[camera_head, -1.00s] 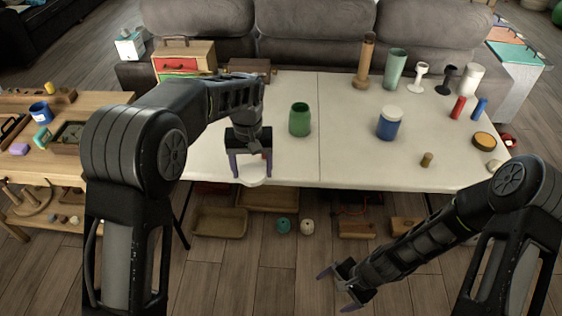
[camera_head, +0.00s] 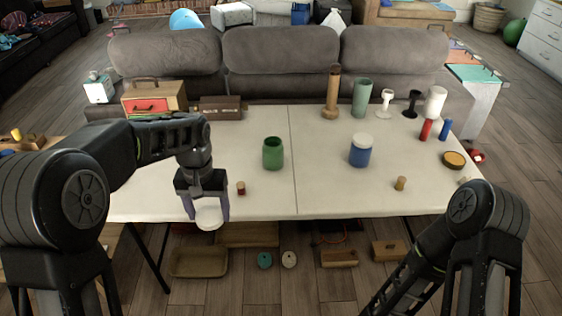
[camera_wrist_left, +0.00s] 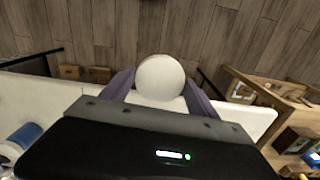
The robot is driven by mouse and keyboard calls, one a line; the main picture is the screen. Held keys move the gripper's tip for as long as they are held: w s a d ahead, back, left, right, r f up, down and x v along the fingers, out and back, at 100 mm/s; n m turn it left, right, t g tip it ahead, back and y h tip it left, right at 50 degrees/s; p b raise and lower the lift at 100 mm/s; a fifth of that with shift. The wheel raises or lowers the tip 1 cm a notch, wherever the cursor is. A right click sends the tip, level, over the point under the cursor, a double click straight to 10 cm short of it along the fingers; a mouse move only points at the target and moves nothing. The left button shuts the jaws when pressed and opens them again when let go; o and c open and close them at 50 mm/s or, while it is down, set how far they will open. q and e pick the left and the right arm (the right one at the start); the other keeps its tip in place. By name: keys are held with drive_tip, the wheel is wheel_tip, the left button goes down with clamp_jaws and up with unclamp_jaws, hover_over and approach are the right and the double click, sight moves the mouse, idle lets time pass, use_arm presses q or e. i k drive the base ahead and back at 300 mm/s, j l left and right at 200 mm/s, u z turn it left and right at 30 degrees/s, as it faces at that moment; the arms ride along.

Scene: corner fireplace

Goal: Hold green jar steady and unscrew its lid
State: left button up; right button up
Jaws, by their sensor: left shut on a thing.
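The green jar (camera_head: 273,153) stands upright on the white table, its top open with no lid on it. My left gripper (camera_head: 207,211) is at the table's front edge, left of the jar and nearer to me, apart from it. It is shut on a round white lid (camera_head: 208,218). In the left wrist view the lid (camera_wrist_left: 160,78) sits between the two purple fingers. My right arm (camera_head: 420,265) reaches down at the lower right; its gripper is out of view.
A blue jar (camera_head: 360,153) with a white lid stands to the right on the table (camera_head: 320,195). A small red piece (camera_head: 241,188) is beside my left gripper, and a small brown piece (camera_head: 400,183) lies at the front right. Several taller items stand at the back right.

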sight(273, 149)
drive_tip(key=z, duration=1.1)
drive_tip(key=i+j, duration=0.25)
drive_tip(key=i, duration=0.15)
drive_tip(key=i+j, duration=0.25)
drive_tip(key=i, duration=0.15)
drive_tip(key=i+j, duration=0.25)
drive_tip(key=i, duration=0.15)
